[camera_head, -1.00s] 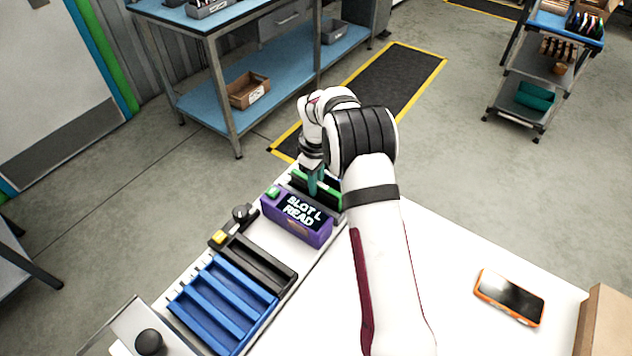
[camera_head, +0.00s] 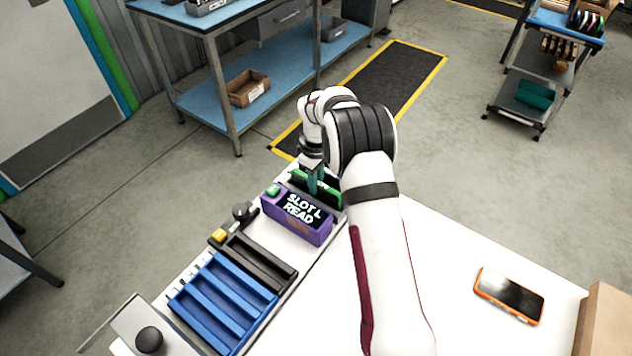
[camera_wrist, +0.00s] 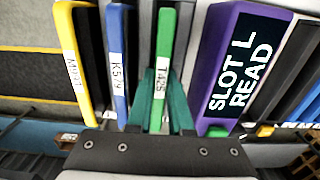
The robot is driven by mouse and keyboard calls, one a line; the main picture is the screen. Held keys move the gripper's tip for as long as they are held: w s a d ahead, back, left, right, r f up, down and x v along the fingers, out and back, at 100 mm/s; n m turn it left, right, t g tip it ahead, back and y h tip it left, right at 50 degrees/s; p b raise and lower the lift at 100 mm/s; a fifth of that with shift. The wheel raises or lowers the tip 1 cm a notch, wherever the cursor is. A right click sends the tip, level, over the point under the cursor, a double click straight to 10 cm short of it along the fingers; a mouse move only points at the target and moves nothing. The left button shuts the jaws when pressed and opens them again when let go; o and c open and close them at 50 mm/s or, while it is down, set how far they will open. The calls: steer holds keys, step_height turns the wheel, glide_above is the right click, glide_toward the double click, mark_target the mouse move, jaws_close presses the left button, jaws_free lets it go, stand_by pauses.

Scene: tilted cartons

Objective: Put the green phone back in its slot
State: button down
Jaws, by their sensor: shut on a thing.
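The green phone (camera_wrist: 165,50), with a white label reading T425, stands edge-up between the two teal fingers of my gripper (camera_wrist: 158,112) in the wrist view. My gripper is shut on it. In the head view my gripper (camera_head: 315,187) points down at the rack behind the purple display box, and the arm hides part of the phone (camera_head: 334,197). A blue phone (camera_wrist: 118,60) and a yellow phone (camera_wrist: 78,60) stand to its left in the wrist view. I cannot tell how deep the green phone sits in its slot.
The purple box (camera_head: 297,220) reads "SLOT L READ" and stands close beside my gripper. A blue slotted rack (camera_head: 222,305) and black knobs lie nearer. An orange phone (camera_head: 508,296) lies on the white table (camera_head: 440,260) by a cardboard box (camera_head: 606,325).

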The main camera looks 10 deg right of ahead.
steer(key=c, duration=0.8)
jaws_free()
steer(key=shift+o, duration=0.2)
step_height(320, 180, up, 16)
step_height(320, 180, up, 7)
steer(key=shift+f, duration=0.1)
